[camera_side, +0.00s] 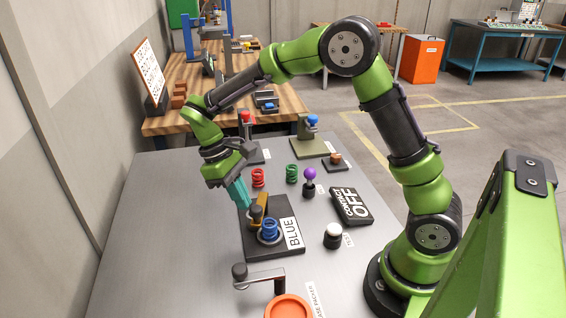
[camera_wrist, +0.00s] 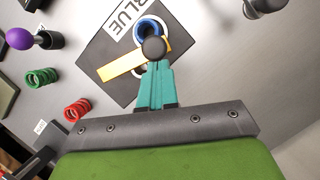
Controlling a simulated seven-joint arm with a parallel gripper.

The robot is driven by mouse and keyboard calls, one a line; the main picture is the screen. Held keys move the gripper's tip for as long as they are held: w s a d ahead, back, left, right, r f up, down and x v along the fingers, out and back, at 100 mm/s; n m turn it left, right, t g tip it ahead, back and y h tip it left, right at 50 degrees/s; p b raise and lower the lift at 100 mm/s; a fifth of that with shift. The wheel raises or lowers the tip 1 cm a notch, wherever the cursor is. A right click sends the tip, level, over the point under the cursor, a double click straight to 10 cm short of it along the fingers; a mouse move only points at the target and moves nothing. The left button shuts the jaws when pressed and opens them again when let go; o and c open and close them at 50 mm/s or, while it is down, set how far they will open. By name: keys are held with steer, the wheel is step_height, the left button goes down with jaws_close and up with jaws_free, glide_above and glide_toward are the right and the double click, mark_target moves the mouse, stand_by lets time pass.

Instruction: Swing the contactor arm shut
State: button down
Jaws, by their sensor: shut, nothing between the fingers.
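A yellow bar (camera_side: 258,208), which looks like the contactor arm, stands on a black base plate (camera_side: 258,249) labelled BLUE. The bar also shows in the wrist view (camera_wrist: 122,66), with a round black knob (camera_wrist: 154,48) near its right end. A blue coil (camera_side: 270,230) sits on the plate right beside the bar; in the wrist view the knob partly covers this blue ring (camera_wrist: 147,27). My gripper (camera_side: 244,204) has its teal fingers shut and empty. In the wrist view the fingertips (camera_wrist: 154,66) are at the knob's near side; I cannot tell whether they touch it.
A sign reading CONTACT OFF (camera_side: 350,206) lies right of the plate. Red (camera_side: 258,177) and green (camera_side: 292,173) coils and a purple-knobbed post (camera_side: 309,182) stand behind. A white-topped button (camera_side: 333,235), a grey crank (camera_side: 260,280) and an orange ring (camera_side: 288,307) are nearer. The table's left is clear.

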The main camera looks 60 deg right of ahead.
steer(key=shift+s+d+n+t+h, duration=0.15)
steer(key=shift+s+n+h, duration=0.2)
steer(key=shift+s+n, duration=0.5)
steer(key=shift+s+d+n+t+h, duration=0.15)
steer(key=shift+s+n+h, duration=0.3)
steer(key=shift+n, duration=0.6)
steer(key=shift+w+a, duration=0.2)
steer(key=shift+w, duration=0.1)
steer(key=w+a+r, duration=0.3)
steer(key=w+r, duration=0.3)
steer(key=r, duration=0.3)
steer(key=shift+r, duration=0.2)
steer(key=shift+w, duration=0.1)
